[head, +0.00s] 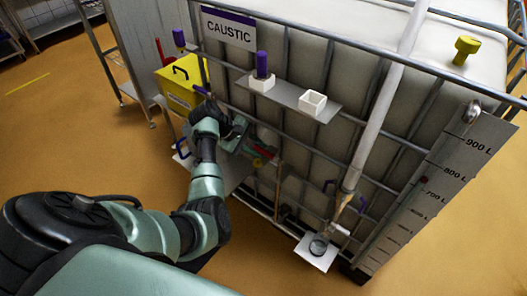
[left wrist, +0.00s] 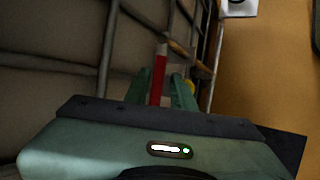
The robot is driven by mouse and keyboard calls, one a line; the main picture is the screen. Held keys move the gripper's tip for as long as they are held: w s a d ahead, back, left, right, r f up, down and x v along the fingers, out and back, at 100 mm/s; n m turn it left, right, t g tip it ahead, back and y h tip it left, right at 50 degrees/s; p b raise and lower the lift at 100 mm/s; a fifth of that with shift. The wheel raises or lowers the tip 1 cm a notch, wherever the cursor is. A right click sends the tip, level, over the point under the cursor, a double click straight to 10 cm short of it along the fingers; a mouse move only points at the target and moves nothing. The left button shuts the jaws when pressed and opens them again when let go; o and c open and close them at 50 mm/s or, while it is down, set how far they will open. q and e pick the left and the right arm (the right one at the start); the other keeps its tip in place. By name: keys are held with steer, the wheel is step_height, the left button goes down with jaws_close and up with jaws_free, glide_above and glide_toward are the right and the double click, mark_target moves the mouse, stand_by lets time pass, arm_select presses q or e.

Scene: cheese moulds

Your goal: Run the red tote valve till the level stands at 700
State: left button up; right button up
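The tote is a big white tank in a grey cage (head: 285,90) with a CAUSTIC sign (head: 229,27). The red valve handle (head: 266,152) is low on its front, partly hidden by my left gripper (head: 243,140). In the left wrist view, the red handle (left wrist: 158,78) runs between the green fingers of my left gripper (left wrist: 160,88), which sit close on both sides and look shut on it. The level scale (head: 440,185) at the right corner reads 900, 800 and 700 L downward. A small dark red mark (head: 424,180) shows near 700. My right gripper is out of view.
A shelf (head: 290,94) on the cage carries a purple-topped item (head: 262,66) and a white cup (head: 312,102). A white pipe (head: 375,115) slants down the front above a white plate (head: 317,253). A yellow box (head: 181,82) stands at left. The orange floor is open.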

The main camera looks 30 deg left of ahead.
mark_target(267, 155)
arm_select(q)
steer(key=shift+x, duration=1.7)
jaws_close()
